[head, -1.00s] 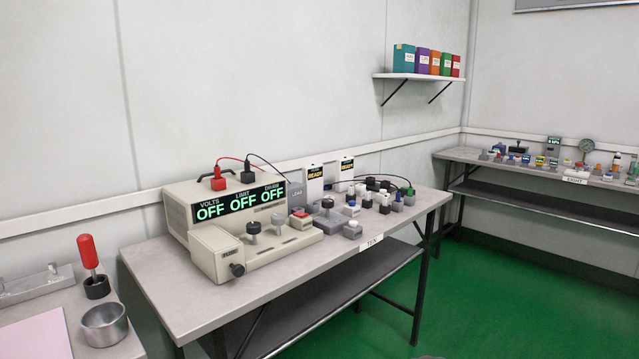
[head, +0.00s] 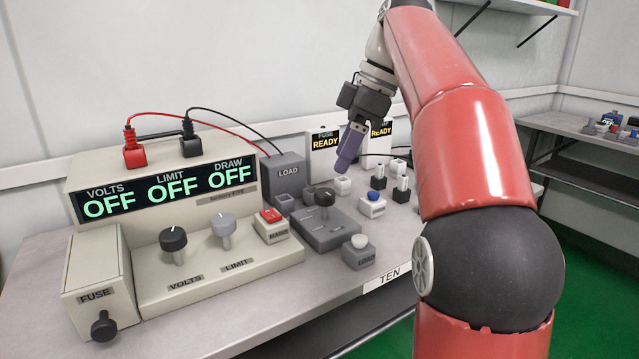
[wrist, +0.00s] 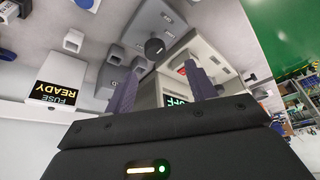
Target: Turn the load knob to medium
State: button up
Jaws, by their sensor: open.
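The load knob (head: 324,198) is a black knob on a grey sloped box (head: 327,232) in front of the grey LOAD box (head: 285,178). The knob's setting marks are too small to read. The knob also shows in the wrist view (wrist: 154,47), beyond the fingertips. My gripper (head: 342,167) is open and empty, its purple fingers pointing down, above and slightly right of the knob and apart from it. Both fingers show spread in the wrist view (wrist: 163,76).
At left stands the beige power supply (head: 150,172), reading OFF, with a VOLTS knob (head: 174,240), a LIMIT knob (head: 224,227) and a red switch (head: 271,215). A blue-capped button (head: 371,198) and a white-capped button (head: 360,245) stand near the load knob. READY panels (head: 326,141) stand behind.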

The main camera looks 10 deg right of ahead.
aim_at(325, 192)
jog(key=shift+n, duration=0.3)
jog(key=b+x, duration=0.1)
jog(key=x, duration=0.1)
jog(key=b+x, duration=0.1)
jog(key=x, duration=0.2)
jog(key=b+x, duration=0.1)
jog(key=x, duration=0.1)
jog(key=shift+w+f, duration=0.25)
jog(key=shift+w, duration=0.15)
jog(key=c, duration=1)
